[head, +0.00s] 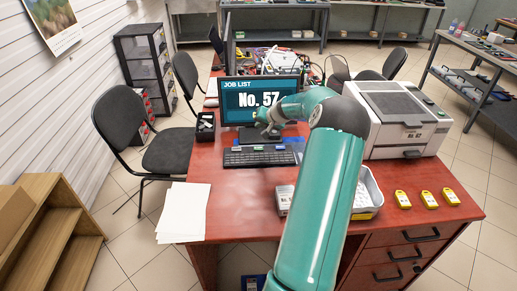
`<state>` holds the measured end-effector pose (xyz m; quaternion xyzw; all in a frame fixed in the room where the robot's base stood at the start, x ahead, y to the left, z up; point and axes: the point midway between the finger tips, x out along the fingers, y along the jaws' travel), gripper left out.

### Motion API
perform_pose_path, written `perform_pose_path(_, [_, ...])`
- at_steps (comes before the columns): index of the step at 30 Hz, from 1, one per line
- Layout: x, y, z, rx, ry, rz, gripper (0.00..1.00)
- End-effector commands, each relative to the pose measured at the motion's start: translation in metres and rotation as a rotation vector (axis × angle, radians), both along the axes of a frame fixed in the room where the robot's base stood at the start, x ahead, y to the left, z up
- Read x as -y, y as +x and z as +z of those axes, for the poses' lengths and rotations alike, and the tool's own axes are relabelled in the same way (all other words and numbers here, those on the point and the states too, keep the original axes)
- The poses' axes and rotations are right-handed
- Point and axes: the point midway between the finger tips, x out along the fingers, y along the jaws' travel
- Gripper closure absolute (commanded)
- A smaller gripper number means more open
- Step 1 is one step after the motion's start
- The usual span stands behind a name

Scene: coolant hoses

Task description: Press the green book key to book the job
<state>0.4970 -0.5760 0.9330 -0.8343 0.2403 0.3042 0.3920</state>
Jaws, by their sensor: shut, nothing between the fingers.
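A monitor (232,97) stands on the red-brown desk and reads "JOB LIST" and "No. 57", the last digit partly unclear beside my arm. My gripper (263,125) is at the lower part of the screen, above and behind the black keyboard (245,158). It is small and partly covered by my own wrist; its fingers look closed and hold nothing visible. I cannot make out a green key; it may be hidden or too small. I cannot tell whether the fingertips touch the screen.
A white and grey printer (405,120) stands to the right. Three yellow tags (402,199) lie at the desk's right. White paper sheets (184,211) lie at the left. A black chair (120,115) stands left of the desk.

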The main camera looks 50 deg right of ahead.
Motion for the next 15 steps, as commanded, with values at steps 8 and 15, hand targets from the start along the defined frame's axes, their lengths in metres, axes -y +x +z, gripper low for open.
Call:
perform_pose_path(8, [-0.001,0.000,-0.015,-0.001,0.003,0.000,1.00])
perform_pose_path(15, [-0.001,0.000,-0.047,-0.001,0.004,0.001,1.00])
